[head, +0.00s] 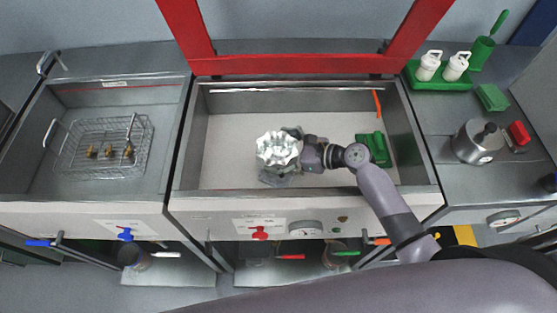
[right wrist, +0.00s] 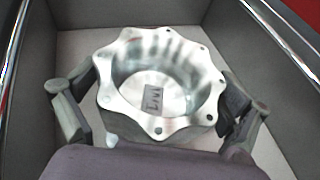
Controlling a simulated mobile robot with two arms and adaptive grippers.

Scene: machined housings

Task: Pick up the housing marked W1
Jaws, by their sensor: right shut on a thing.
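The housing is a shiny metal ring-shaped part with a scalloped, drilled rim; it shows in the head view (head: 278,148) and the right wrist view (right wrist: 128,62). A grey label inside it reads as W1, turned upside down in the right wrist view. My right gripper (head: 285,157) is shut on the housing, with one finger on each side, as the right wrist view also shows (right wrist: 155,112). The housing is within the middle basin (head: 225,150); I cannot tell whether it touches the floor. My left gripper is not in view.
A green block (head: 374,148) lies in the basin's right end. A wire basket (head: 75,160) with brass parts is in the left basin. A metal pot (head: 477,142) and a green tray (head: 438,80) with white bottles stand on the right counter. A red frame (head: 300,64) rises behind.

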